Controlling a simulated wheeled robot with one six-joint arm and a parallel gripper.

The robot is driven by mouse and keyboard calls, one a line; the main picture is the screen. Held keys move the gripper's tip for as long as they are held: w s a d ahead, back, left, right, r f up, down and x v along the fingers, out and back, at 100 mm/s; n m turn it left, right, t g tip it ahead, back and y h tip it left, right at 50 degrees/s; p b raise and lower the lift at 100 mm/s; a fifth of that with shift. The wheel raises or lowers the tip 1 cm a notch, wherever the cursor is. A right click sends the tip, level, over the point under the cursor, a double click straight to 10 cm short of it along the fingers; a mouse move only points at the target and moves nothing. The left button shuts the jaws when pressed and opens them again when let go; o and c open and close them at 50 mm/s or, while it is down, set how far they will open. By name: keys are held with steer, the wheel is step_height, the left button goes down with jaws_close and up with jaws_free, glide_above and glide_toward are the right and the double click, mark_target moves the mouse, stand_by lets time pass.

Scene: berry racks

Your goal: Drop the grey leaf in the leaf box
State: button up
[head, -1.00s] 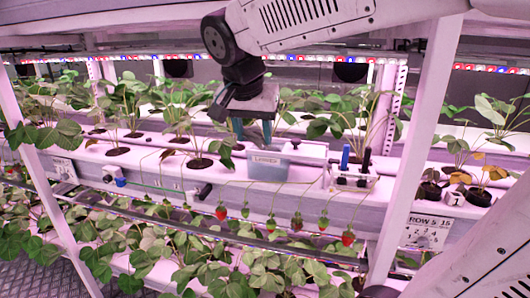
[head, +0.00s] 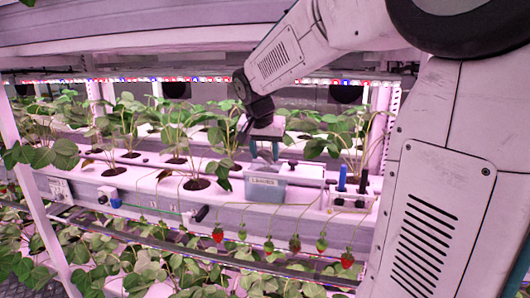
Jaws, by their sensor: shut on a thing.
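The leaf box (head: 265,190) is a small blue-grey bin with a white label, standing on the white planting gutter in the middle of the head view. My gripper (head: 264,151) hangs fingers down just above the box's back rim, roughly over its middle. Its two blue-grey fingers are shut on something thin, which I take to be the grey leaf. The leaf itself is too small to make out between the fingers.
Strawberry plants (head: 197,160) stand left of the box. A holder (head: 348,202) with blue and black-handled tools is close on its right. Red berries (head: 295,244) hang in front, below the gutter. A rack post (head: 35,190) stands at left.

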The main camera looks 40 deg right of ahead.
steer(key=shift+f, duration=0.35)
steer(key=shift+f, duration=0.35)
steer(key=o, duration=0.9)
steer(key=shift+o, duration=0.2)
steer(key=shift+r, duration=0.15)
steer(key=v, duration=1.3)
steer(key=s+a+f+n+y, duration=0.1)
steer(key=s+a+f+n, duration=0.2)
steer(key=s, duration=0.5)
steer(key=s+a+f+n+g+y, duration=0.1)
steer(key=s+a+f+n, duration=0.3)
steer(key=s+f, duration=0.4)
steer(key=s+a+f+n+y, duration=0.1)
steer(key=s+a+f+n, duration=0.2)
steer(key=s+a+f, duration=0.2)
steer(key=s+f, duration=0.1)
steer(key=s, duration=0.2)
steer(key=shift+a+g+y, duration=0.3)
steer(key=shift+g+y, duration=0.1)
